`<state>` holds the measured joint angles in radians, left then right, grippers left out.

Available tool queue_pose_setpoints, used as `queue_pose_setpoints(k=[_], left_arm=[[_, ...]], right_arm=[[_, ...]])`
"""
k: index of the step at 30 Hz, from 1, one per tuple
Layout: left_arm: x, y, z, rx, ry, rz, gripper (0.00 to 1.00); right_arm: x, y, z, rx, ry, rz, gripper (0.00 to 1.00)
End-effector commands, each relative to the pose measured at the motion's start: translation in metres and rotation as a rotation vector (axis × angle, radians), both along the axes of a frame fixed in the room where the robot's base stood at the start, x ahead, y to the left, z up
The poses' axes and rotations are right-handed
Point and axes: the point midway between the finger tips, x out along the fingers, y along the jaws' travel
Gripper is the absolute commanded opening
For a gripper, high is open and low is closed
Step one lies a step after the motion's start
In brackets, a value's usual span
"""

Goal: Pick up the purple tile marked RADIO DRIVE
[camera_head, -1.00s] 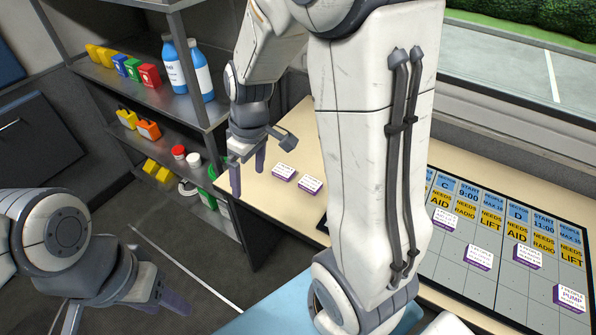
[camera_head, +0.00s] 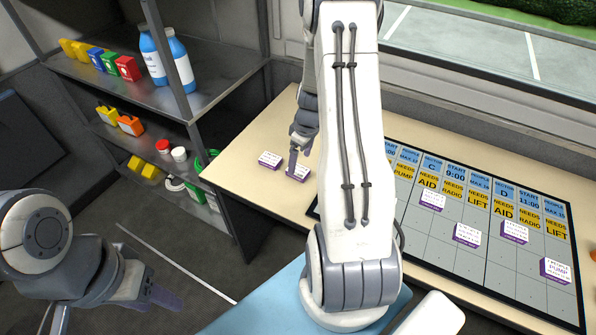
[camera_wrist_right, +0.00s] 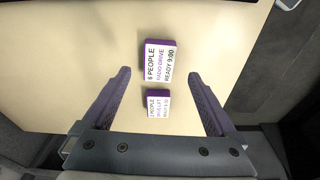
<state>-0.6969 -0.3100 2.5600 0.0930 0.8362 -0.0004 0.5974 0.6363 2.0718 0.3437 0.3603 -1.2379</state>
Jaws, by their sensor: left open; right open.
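The purple-edged tile with a white face reading RADIO DRIVE (camera_wrist_right: 158,62) lies on the cream tabletop in the right wrist view. It sits between and slightly past the tips of my right gripper (camera_wrist_right: 160,74), apart from both fingers. A second tile (camera_wrist_right: 157,107), apparently DRIVE LIFT, lies below it, also between the fingers. In the head view two tiles, one left (camera_head: 270,160) and one right (camera_head: 298,172), lie on the table; their print is too small to read. My right gripper (camera_head: 299,162) is open over the right one. My left gripper (camera_head: 150,296) is open and empty, at lower left.
A dark board (camera_head: 440,252) with blue and yellow headings and several purple tiles lies to the right of my right arm. A metal shelf (camera_head: 185,92) with bottles and small boxes stands left of the table. My right arm hides mid-table.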

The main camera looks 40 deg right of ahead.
Motion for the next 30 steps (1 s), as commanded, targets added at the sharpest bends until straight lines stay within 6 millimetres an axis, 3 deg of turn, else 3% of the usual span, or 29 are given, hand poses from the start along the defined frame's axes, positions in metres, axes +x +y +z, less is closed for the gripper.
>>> queue_pose_setpoints(k=[8, 17, 24, 30], left_arm=[[0.000, 0.000, 0.006, 0.000, 0.000, 0.000, 0.50], [0.000, 0.000, 0.005, 0.000, 0.000, 0.000, 0.50], [0.000, 0.000, 0.005, 0.000, 0.000, 0.000, 0.50], [0.000, 0.000, 0.005, 0.000, 0.000, 0.000, 0.50]], right_arm=[[0.005, 0.000, -0.038, 0.002, 0.004, 0.001, 0.93], [0.006, 0.000, -0.041, 0.000, 0.002, 0.000, 0.93], [0.006, 0.000, -0.041, -0.001, 0.002, 0.000, 0.01], [0.006, 0.000, -0.041, 0.000, 0.001, 0.000, 0.00]])
